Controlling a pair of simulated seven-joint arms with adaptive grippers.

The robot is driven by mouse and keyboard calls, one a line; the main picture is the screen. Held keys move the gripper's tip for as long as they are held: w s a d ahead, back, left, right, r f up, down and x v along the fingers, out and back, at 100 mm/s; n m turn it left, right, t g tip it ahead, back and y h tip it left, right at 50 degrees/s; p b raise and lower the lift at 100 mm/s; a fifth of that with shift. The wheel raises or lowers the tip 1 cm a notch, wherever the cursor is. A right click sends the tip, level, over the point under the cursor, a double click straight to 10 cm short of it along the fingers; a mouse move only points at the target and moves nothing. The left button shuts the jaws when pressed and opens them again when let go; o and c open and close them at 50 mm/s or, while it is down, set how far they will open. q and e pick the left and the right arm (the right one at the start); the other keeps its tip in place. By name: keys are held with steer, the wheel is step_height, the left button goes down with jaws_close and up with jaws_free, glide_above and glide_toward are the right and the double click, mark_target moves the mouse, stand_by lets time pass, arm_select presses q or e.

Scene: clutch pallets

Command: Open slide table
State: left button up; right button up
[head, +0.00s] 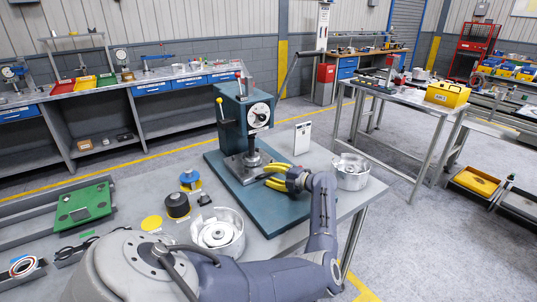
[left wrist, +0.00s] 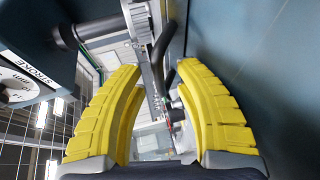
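The press (head: 233,122) is a dark teal machine with a round dial, standing on a wide teal base plate (head: 275,212). A grey metal slide table (head: 236,168) sits at its foot, under the ram; its right part is partly hidden by my gripper. My left gripper (head: 268,175) has yellow fingers and is at the slide table's right side, low over the base plate. In the left wrist view my left gripper (left wrist: 160,72) is open, with a dark curved bar (left wrist: 160,45) showing beyond the gap between its fingertips. Contact cannot be told. My right gripper is not in view.
A metal bowl (head: 218,232) with parts stands at the front of the workbench, and another bowl (head: 351,172) stands right of the base plate. A white card (head: 302,138) stands behind my gripper. A black cylinder (head: 177,205) and a green plate (head: 84,206) are at left.

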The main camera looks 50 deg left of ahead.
arm_select(q)
steer(key=shift+s+a+f, duration=0.1)
steer(key=shift+s+a, duration=0.05)
steer(key=shift+a, duration=0.3)
steer(key=shift+o, duration=0.5)
jaws_close()
